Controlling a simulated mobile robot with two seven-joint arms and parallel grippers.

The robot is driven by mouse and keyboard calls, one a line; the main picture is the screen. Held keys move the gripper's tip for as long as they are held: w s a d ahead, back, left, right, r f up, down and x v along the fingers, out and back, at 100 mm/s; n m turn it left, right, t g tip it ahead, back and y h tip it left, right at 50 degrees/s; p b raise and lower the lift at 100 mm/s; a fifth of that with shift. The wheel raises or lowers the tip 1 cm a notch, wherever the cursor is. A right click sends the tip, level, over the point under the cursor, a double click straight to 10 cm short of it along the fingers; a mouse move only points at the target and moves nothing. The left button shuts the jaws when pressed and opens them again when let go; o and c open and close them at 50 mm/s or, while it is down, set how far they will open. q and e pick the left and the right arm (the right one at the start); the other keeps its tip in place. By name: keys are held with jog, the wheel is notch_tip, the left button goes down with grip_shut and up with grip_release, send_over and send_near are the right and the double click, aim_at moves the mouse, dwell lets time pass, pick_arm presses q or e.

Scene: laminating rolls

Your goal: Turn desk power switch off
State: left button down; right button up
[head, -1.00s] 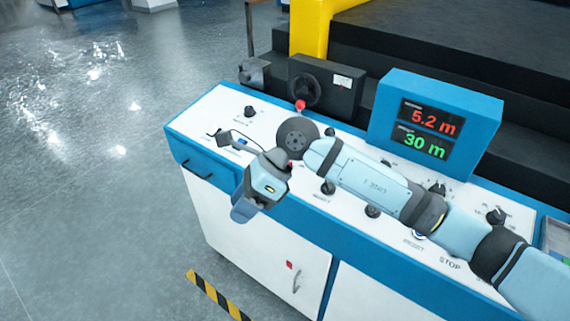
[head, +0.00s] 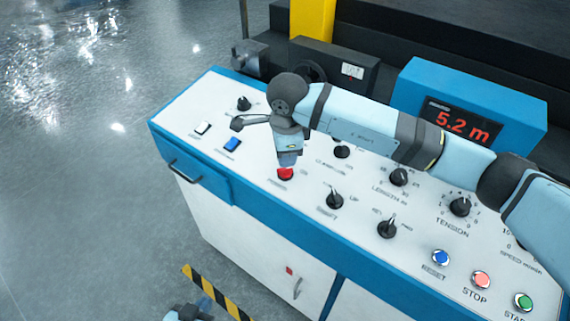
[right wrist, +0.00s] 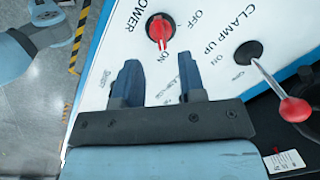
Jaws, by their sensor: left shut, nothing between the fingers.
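The red power switch (head: 285,174) is a rotary knob on the sloped white console panel. In the right wrist view the knob (right wrist: 160,32) sits between printed ON and OFF labels, its grip lying roughly along the ON direction. My right gripper (head: 289,160) points down close above the switch in the head view. Its two blue fingers (right wrist: 158,82) are apart and empty, with the knob just beyond their tips; contact is not visible. My left gripper (head: 203,303) is low at the bottom edge, in front of the console, mostly cut off, shut and empty.
A lever with a red ball (right wrist: 295,110) stands right of the switch in the wrist view. The display box (head: 470,85) rises behind. Open floor lies left.

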aim_at(285, 171)
jog(key=f, duration=0.6)
jog(key=shift+w+a+f, duration=0.1)
jog(key=shift+w+f, duration=0.05)
jog(key=shift+w, duration=0.25)
jog(key=shift+c, duration=0.2)
jog(key=c, duration=0.5)
